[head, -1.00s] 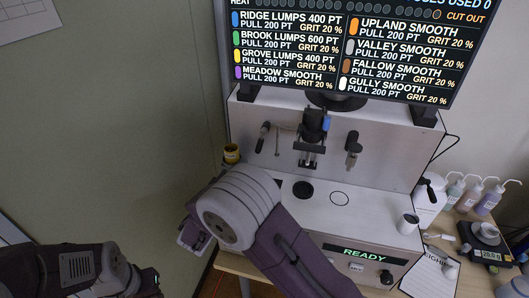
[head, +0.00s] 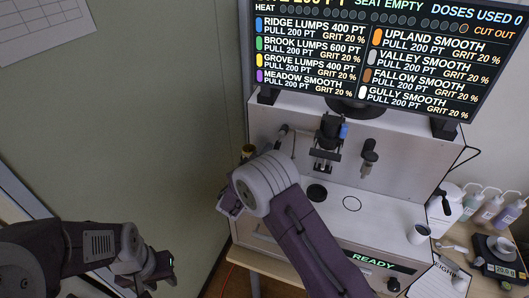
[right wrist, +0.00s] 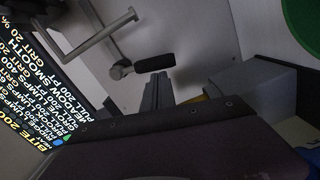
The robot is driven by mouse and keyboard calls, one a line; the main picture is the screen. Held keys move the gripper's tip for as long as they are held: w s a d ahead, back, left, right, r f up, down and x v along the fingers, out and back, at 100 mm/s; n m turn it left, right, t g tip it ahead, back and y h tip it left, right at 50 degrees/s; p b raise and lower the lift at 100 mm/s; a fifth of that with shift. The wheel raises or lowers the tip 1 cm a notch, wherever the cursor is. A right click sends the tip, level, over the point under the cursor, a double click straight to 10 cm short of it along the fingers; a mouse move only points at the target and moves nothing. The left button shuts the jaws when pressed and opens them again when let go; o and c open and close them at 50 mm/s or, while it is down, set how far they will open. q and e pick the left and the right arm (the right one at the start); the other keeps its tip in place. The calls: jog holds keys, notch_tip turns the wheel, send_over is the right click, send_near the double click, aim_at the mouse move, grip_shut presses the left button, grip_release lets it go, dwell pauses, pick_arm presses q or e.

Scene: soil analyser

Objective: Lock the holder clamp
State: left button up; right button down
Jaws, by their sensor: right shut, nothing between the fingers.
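The soil analyser (head: 400,190) fills the middle of the head view. On its front are a central clamp-like fitting with a blue part (head: 328,143), a dark lever at the left (head: 282,131) and a dark-handled fitting at the right (head: 369,152). I cannot tell which one is the holder clamp. My right gripper (right wrist: 157,91) is shut and empty in the right wrist view, just below a black handle (right wrist: 155,64) on a round pivot; contact is unclear. My right wrist hides its fingers in the head view. My left gripper (head: 162,266) is far left, its jaws unclear.
A metal tube (right wrist: 105,30) stands near the handle.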

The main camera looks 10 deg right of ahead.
jog(key=shift+a, duration=0.1)
jog(key=n+b, duration=0.1)
jog(key=b, duration=0.1)
jog(key=s+d+f+n+b, duration=0.1)
jog(key=n, duration=0.1)
jog(key=shift+d+b, duration=0.25)
jog(key=shift+b, duration=0.15)
